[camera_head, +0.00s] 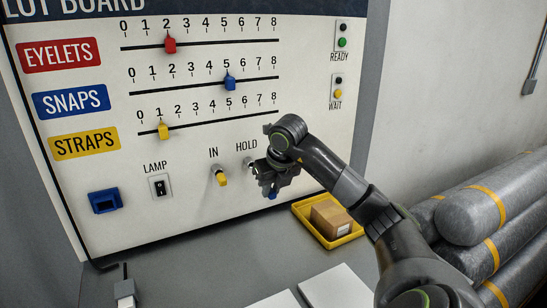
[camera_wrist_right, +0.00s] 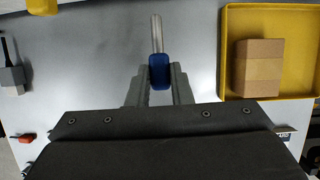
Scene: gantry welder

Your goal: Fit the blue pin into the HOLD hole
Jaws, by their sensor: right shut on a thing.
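My right gripper (camera_head: 270,186) is shut on the blue pin (camera_wrist_right: 159,72), in front of the board just below the HOLD label. In the right wrist view the gripper (camera_wrist_right: 158,88) grips the pin's blue head, and its bare metal shaft points away from the fingers. In the head view only a bit of the blue head (camera_head: 272,195) shows under the fingers. The HOLD hole (camera_head: 249,162) is mostly hidden behind my gripper, so I cannot tell whether the shaft touches it. A yellow pin (camera_head: 221,179) sits at the IN hole. My left gripper is out of view.
A yellow tray (camera_head: 301,211) with a cardboard box (camera_head: 330,219) stands right of my gripper. Grey rolls (camera_head: 470,215) lie at the right. The board (camera_head: 205,130) carries sliders, a LAMP switch (camera_head: 160,187) and a blue holder (camera_head: 105,201).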

